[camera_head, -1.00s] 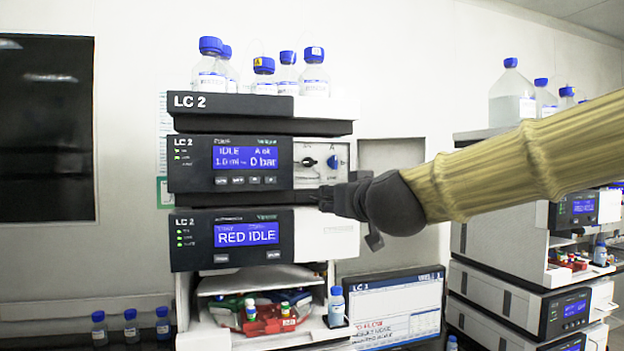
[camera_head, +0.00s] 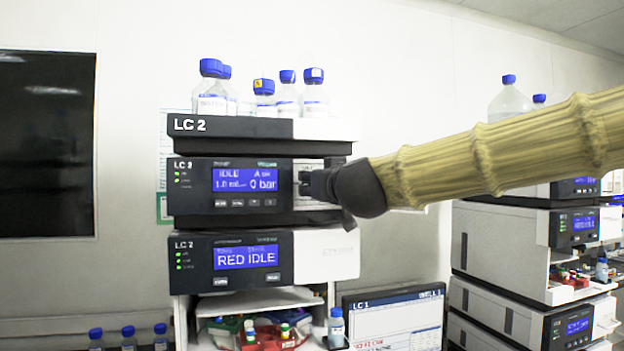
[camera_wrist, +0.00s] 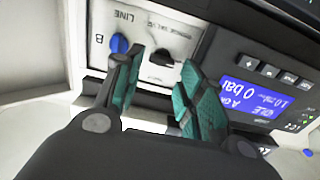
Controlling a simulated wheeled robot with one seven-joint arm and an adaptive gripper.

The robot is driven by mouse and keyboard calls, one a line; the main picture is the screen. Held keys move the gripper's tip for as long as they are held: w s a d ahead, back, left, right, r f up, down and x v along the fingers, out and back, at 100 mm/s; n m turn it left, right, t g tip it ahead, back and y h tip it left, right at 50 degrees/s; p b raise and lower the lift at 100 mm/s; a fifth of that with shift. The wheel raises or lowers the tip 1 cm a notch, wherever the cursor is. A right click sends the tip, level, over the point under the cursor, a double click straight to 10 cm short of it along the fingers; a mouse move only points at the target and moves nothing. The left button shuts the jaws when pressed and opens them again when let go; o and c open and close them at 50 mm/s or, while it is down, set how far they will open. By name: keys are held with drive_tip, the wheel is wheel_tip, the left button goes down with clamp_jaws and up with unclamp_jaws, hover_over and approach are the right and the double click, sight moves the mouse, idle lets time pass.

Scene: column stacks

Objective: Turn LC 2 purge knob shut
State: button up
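The LC 2 pump module (camera_head: 185,205) has a blue screen reading IDLE and 0 bar. Its white valve panel (camera_wrist: 90,28) fills the top of the wrist view. The black purge valve knob (camera_wrist: 162,57) sits there under its printed label, with a blue LINE knob (camera_wrist: 119,43) to its left. My gripper (camera_wrist: 157,72) is open, its teal-padded fingers on either side of the black knob in that view. I cannot tell whether they touch it. In the head view my gripper (camera_head: 306,183) is at the valve panel and hides both knobs.
Blue-capped bottles (camera_head: 313,100) stand on top of the LC 2 stack. The RED IDLE module (camera_head: 200,265) is just below the pump. A monitor (camera_head: 395,318) stands lower right. Another stack (camera_head: 500,255) is on the right.

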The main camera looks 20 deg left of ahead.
drive_tip(key=shift+p+x, duration=0.4)
drive_tip(key=shift+x, duration=1.25)
drive_tip(key=c, duration=0.7)
